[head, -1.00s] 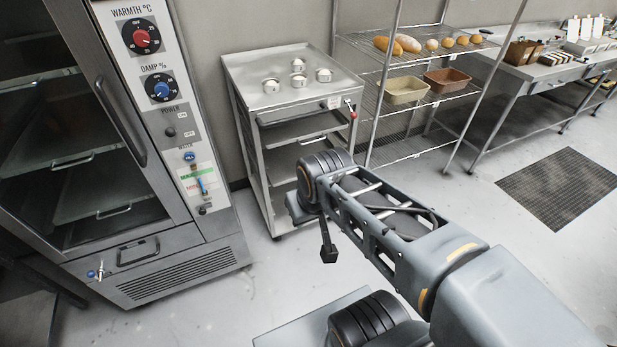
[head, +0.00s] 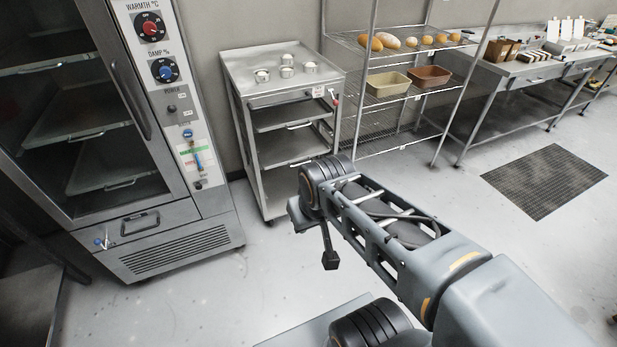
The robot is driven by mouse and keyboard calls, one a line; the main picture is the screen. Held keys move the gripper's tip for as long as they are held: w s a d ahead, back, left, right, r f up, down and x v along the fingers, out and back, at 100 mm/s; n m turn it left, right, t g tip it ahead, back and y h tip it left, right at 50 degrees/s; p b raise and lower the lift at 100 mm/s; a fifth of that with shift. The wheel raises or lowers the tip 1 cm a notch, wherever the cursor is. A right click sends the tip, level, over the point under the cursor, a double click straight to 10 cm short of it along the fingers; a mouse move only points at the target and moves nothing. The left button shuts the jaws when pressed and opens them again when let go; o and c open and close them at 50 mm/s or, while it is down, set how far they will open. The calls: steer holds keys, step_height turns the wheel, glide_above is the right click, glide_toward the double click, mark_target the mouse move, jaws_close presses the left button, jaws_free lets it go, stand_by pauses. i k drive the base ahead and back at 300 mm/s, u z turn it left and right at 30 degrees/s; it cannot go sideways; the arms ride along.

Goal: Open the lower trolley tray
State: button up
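The steel trolley (head: 252,159) stands against the wall, left of centre in the head view. Its upper tray (head: 280,116) and lower tray (head: 287,149) sit one above the other in the frame, each with a small bar handle at the front. Both look pushed in. My arm reaches in from the bottom right, and its far joint lies in front of the trolley's lower right part. A dark piece hangs below that joint. I cannot make out any gripper fingers. The arm is apart from the tray handles as far as I can see.
Several white knobbed items (head: 287,72) stand on the trolley's top. A tall proofing cabinet (head: 180,120) is to the left. A wire rack (head: 377,145) with bread and tubs stands close on the right. A floor grate (head: 545,181) lies farther right. The floor before the trolley is clear.

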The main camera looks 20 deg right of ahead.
mark_target(280, 147)
steer(key=u, duration=0.05)
steer(key=k, duration=0.55)
steer(key=z, duration=1.05)
steer(key=i, duration=1.6)
steer(key=u, duration=0.9)
steer(key=i, duration=0.4)
steer(key=u, duration=0.45)
